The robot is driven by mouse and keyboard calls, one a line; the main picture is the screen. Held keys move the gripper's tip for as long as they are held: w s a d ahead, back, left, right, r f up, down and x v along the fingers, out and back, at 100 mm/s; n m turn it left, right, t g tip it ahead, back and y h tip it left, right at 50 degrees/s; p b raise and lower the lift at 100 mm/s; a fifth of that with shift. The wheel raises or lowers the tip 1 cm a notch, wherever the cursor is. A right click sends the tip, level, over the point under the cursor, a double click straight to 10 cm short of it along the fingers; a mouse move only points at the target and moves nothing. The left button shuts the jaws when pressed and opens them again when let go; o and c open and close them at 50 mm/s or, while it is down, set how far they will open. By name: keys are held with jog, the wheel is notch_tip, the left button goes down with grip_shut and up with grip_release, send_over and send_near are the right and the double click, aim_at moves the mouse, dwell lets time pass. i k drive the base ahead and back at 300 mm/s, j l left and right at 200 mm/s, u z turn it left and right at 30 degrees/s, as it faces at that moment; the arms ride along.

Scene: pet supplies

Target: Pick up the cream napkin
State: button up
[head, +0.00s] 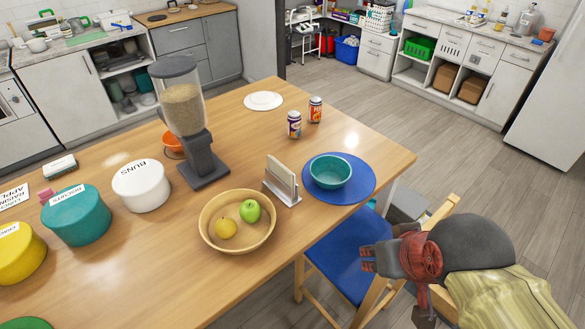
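A cream napkin (281,179) stands upright in a small napkin holder (290,201) on the wooden table, between the fruit bowl and the blue placemat. Whether it is one napkin or a stack, I cannot tell. My gripper (367,259) is to the lower right, off the table's right edge and above a blue chair seat. It points left and is well apart from the napkin. Its fingers are too small and dark to show whether they are open or shut.
A wooden bowl (239,246) with two fruits is left of the holder. A teal bowl (330,172) sits on a blue placemat (357,191) to its right. A cereal dispenser (184,105) stands behind left. A blue chair (347,264) stands by the table edge.

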aim_at(279, 170)
jog(key=i+j+z, duration=0.1)
jog(key=j+z, duration=0.95)
jog(key=i+l, duration=0.05)
jog(key=l, duration=0.05)
